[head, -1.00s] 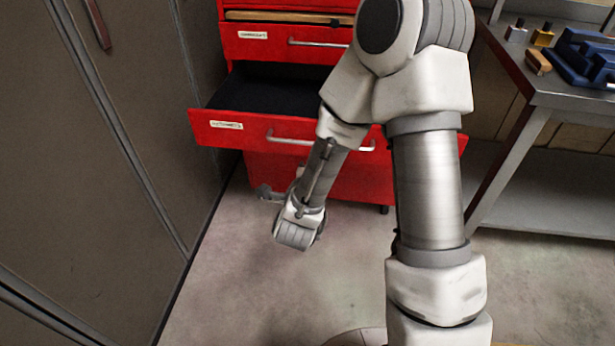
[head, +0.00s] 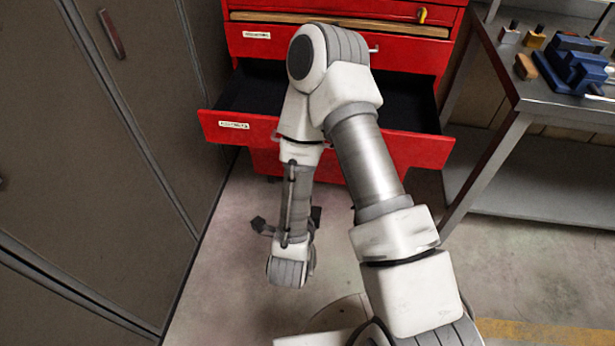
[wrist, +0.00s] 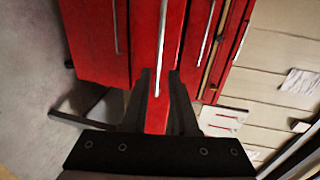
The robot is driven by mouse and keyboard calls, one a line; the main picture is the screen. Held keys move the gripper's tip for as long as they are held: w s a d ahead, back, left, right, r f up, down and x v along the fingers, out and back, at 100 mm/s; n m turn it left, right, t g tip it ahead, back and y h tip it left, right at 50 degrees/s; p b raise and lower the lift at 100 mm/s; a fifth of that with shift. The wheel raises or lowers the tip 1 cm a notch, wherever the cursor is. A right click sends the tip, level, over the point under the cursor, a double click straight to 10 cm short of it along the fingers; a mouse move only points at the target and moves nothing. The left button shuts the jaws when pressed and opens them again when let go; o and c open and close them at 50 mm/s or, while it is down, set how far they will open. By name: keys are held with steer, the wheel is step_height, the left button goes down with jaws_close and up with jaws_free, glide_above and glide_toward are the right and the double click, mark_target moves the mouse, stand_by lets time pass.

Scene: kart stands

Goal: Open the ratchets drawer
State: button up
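A red tool cabinet has one drawer (head: 400,150) pulled well out in the head view, with its dark inside showing. Its white label (head: 234,125) is too small to read surely. My arm crosses in front of this drawer and covers most of its handle. My gripper (wrist: 161,74) shows in the wrist view with its two dark fingers apart. A red drawer front and a silver bar handle (wrist: 162,45) appear between and beyond the fingertips. I see no clear grip on the handle. In the head view my gripper hangs low in front of the cabinet, its fingers mostly hidden.
Above is another drawer (head: 410,55) with a labelled front, and a wooden strip (head: 340,24) above it. Grey lockers (head: 110,170) stand close on the left. A metal workbench (head: 530,95) with a blue vise (head: 572,65) is on the right. The floor between is clear.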

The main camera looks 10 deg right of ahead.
steer(key=shift+s+a+r+p, duration=0.2)
steer(key=shift+s+p, duration=0.2)
steer(key=shift+s, duration=0.25)
steer(key=w+a+r+n+g+y, duration=0.2)
steer(key=w+r+n+g+y, duration=0.35)
steer(key=r+n, duration=0.7)
steer(key=s+d+r+n+g, duration=0.2)
steer(key=s+d+r+n, duration=0.25)
steer(key=s+r, duration=0.4)
steer(key=s+d+r+n+g, duration=0.2)
steer(key=s+d+r+n, duration=0.3)
steer(key=s, duration=0.7)
step_height(320, 180, up, 14)
steer(key=p, duration=1.3)
steer(key=shift+a+f+h, duration=0.15)
steer(key=shift+a+h, duration=0.2)
